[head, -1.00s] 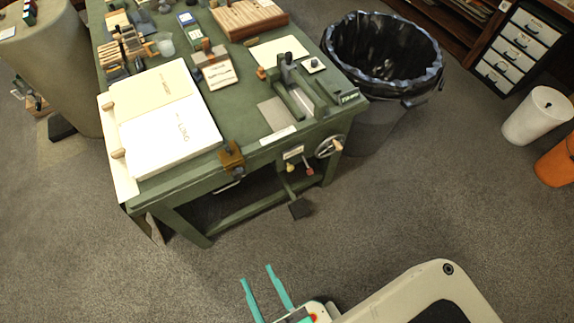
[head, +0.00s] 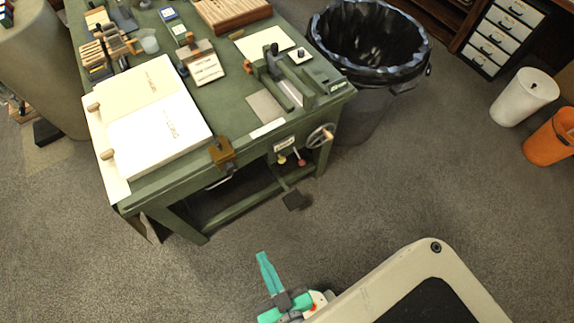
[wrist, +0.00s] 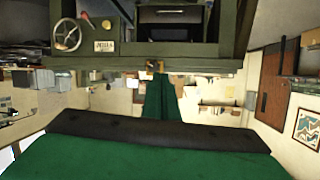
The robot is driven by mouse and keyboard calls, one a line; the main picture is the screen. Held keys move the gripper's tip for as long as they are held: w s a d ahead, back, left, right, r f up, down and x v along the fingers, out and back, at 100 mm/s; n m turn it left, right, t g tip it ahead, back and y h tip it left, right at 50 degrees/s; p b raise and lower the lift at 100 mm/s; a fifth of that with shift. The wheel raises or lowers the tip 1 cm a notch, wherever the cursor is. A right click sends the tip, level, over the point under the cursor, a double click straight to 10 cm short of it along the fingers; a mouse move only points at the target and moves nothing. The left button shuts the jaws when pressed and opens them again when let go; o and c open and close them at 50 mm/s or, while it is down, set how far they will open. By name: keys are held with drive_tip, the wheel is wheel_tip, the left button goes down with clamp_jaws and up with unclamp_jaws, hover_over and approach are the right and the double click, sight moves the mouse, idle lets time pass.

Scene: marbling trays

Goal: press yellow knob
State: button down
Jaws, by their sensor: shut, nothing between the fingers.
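The yellow knob (head: 281,159) is a small knob on the front of the green workbench (head: 240,172), below a small label plate. A red knob (head: 300,162) sits just right of it. In the wrist view, which looks upside down, the yellow knob (wrist: 106,24) and the red knob (wrist: 86,15) show near the top left. My gripper (head: 263,256) has teal fingers, shut and empty, over the carpet in front of the bench and well apart from the knobs. Its fingers (wrist: 160,84) also show in the wrist view.
A spoked handwheel (head: 321,136) is right of the knobs. A brown clamp (head: 222,154) sits on the bench's front edge, and a dark pedal (head: 295,200) is below. A black-lined bin (head: 365,50) stands at the right. Carpet before the bench is clear.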

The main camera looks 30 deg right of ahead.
drive_tip(key=w+d+f+m+g+h, duration=0.1)
drive_tip(key=w+d+f+m+g, duration=0.3)
drive_tip(key=w+d+f+m, duration=0.8)
drive_tip(key=w+d+m+y, duration=0.2)
drive_tip(key=w+d, duration=0.3)
drive_tip(key=d, duration=0.8)
drive_tip(key=shift+d+f+m+g+y, duration=0.2)
drive_tip(key=shift+f+m+g+y, duration=0.1)
drive_tip(key=shift+m, duration=0.4)
drive_tip(key=shift+w, duration=0.15)
approach(281, 159)
drive_tip(key=w+f, duration=0.3)
drive_tip(key=f, duration=0.3)
drive_tip(key=shift+d+f, duration=0.2)
drive_tip(key=shift+d, duration=0.05)
